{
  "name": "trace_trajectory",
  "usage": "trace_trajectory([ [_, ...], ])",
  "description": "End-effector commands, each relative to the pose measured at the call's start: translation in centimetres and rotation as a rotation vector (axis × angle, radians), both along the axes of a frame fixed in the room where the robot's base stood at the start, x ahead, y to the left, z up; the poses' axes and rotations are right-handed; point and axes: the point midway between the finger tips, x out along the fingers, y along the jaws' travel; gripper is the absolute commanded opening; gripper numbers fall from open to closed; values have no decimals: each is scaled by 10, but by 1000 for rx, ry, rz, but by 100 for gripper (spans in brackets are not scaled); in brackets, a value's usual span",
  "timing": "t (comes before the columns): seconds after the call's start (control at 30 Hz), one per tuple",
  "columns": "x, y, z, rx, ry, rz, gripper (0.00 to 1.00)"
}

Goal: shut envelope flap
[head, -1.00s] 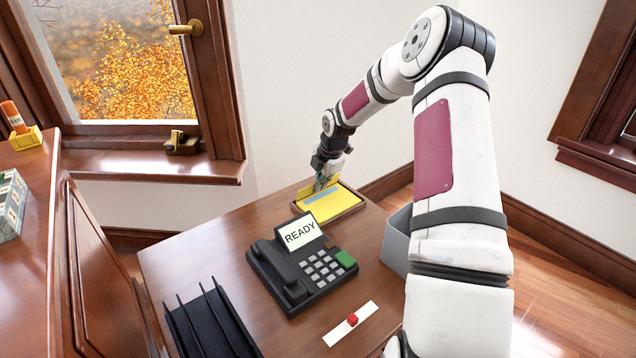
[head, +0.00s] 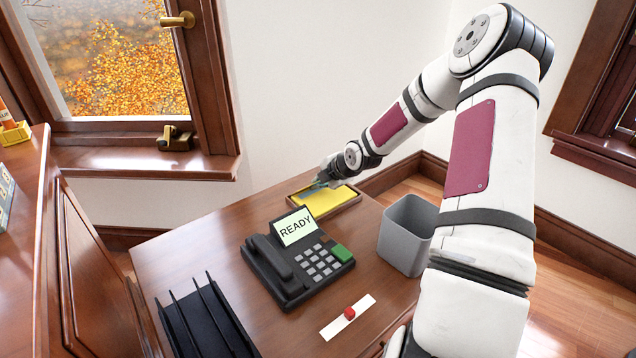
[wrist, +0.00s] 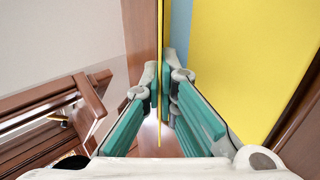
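The yellow envelope (head: 328,202) lies in a shallow wooden tray (head: 341,209) at the far end of the desk. In the wrist view the envelope (wrist: 250,60) fills the right side, with a pale blue strip (wrist: 181,30) along its left edge. The flap (wrist: 160,40) shows there as a thin yellow line, edge-on, standing up from the envelope. My gripper (wrist: 162,74) has its fingertips close together on both sides of the flap, seemingly pinching it. In the head view my gripper (head: 325,180) is over the envelope's back-left side and hides the flap.
A black desk phone (head: 295,260) with a READY screen stands in front of the tray. A grey bin (head: 407,235) is right of the desk. A black rack (head: 208,325) and a white strip with a red knob (head: 349,313) are nearer. The window wall is behind.

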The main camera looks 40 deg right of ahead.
Motion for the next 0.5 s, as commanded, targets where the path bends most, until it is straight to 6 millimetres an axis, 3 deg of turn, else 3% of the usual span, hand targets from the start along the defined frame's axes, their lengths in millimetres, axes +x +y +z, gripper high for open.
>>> trace_trajectory([
  [0.23, 0, 0, 0, 0, 1, 0, 0],
  [0.33, 0, 0, 0, 0, 1, 0, 22],
  [0.5, 0, 0, -1, 1, 3, -1, 22],
])
